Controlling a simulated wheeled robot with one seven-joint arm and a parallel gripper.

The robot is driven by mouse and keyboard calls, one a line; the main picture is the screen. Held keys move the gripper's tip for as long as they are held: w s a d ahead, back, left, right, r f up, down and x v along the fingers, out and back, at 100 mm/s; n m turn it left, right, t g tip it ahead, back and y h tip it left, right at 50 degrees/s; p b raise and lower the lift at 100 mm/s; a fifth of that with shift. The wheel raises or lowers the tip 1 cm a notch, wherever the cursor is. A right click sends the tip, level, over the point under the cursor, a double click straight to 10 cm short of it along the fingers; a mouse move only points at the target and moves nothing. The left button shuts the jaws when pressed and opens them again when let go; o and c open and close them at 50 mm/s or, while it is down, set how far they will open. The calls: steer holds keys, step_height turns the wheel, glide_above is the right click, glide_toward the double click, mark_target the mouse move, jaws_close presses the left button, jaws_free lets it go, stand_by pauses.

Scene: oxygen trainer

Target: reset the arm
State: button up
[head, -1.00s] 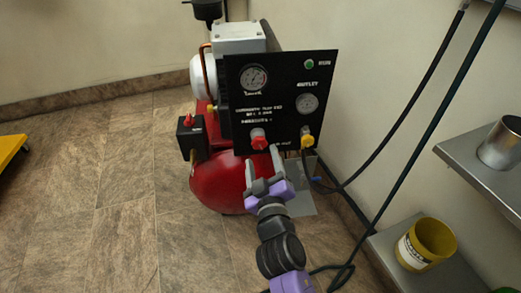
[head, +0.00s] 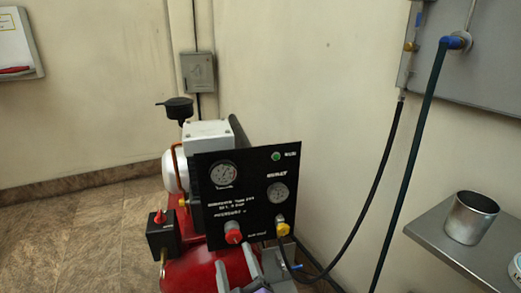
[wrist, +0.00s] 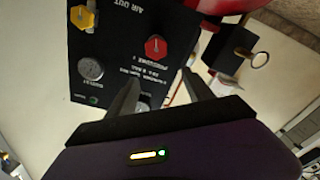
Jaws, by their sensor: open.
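My gripper (head: 236,262) shows at the bottom edge of the head view, in front of the red compressor tank (head: 190,270). Only its fingers and a bit of purple show there. In the wrist view my gripper (wrist: 162,88) is open, its two dark fingers apart with nothing held between them. The black control panel (head: 245,200) with two gauges, a red knob (head: 233,232) and a yellow knob (head: 281,229) stands just beyond it. The panel also shows upside down in the wrist view (wrist: 120,50).
A black hose (head: 385,180) and a green hose (head: 405,180) hang at the right from a grey wall box (head: 480,70). A metal cup (head: 471,217) stands on a grey shelf (head: 430,232) at the right. Open floor (head: 80,230) lies at the left.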

steer(key=s+d+f+m+g+h, duration=0.1)
steer(key=s+d+m+h, duration=0.15)
steer(key=s+d, duration=0.9)
steer(key=s+d+m+g+h, duration=0.1)
steer(key=s+d+m, duration=0.4)
steer(key=s, duration=1.1)
steer(key=s+d+f+m+g+h, duration=0.1)
steer(key=s+d+m+h, duration=0.15)
steer(key=s+d, duration=0.9)
step_height(320, 180, up, 30)
steer(key=s+a+p, duration=0.1)
steer(key=s+p, duration=0.1)
steer(key=p, duration=2.8)
steer(key=shift+a+f, duration=0.15)
steer(key=shift+a, duration=0.05)
